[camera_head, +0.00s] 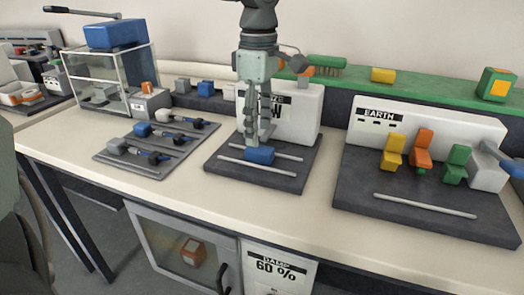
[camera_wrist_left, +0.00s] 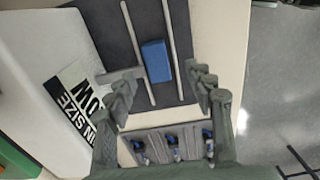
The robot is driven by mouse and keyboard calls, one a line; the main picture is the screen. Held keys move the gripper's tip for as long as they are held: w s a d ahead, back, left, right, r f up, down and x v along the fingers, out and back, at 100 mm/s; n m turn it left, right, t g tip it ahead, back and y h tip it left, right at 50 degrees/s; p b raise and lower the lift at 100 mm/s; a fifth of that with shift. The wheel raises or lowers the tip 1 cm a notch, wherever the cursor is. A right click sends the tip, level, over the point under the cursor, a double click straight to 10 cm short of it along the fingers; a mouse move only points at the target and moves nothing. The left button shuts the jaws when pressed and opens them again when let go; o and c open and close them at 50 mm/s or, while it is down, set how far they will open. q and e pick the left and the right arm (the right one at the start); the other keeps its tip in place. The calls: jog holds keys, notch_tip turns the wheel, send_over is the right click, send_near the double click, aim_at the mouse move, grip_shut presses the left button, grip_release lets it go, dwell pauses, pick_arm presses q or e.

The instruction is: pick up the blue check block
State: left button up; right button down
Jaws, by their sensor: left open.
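The blue check block (camera_head: 259,155) lies on a dark base plate (camera_head: 228,180), between two pale rods, in the head view. The block also shows in the left wrist view (camera_wrist_left: 156,62), lying between the two rods with its faces clear. My left gripper (camera_head: 254,137) points down just above and behind the block, close to it. In the left wrist view my left gripper (camera_wrist_left: 163,88) has its fingers spread wide, with nothing between them. The block shows in the gap beyond the fingertips; I cannot tell the exact height left. My right gripper is not in view.
A white labelled housing (camera_head: 305,115) stands right behind the block. A tray of blue-and-grey tools (camera_head: 112,160) lies to the left. The EARTH fixture (camera_head: 450,125), with yellow, orange and green pieces, stands to the right. The bench front strip (camera_head: 200,190) is clear.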

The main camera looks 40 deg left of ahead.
aim_at(260, 148)
pick_arm(q)
jog(key=f, duration=0.4)
jog(key=shift+w+a+f+p, duration=0.1)
jog(key=shift+w+f+p, duration=0.1)
jog(key=shift+f+p, duration=0.15)
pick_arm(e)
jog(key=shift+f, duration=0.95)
pick_arm(q)
jog(key=c, duration=1.2)
grip_shut()
jog(key=shift+r, duration=0.1)
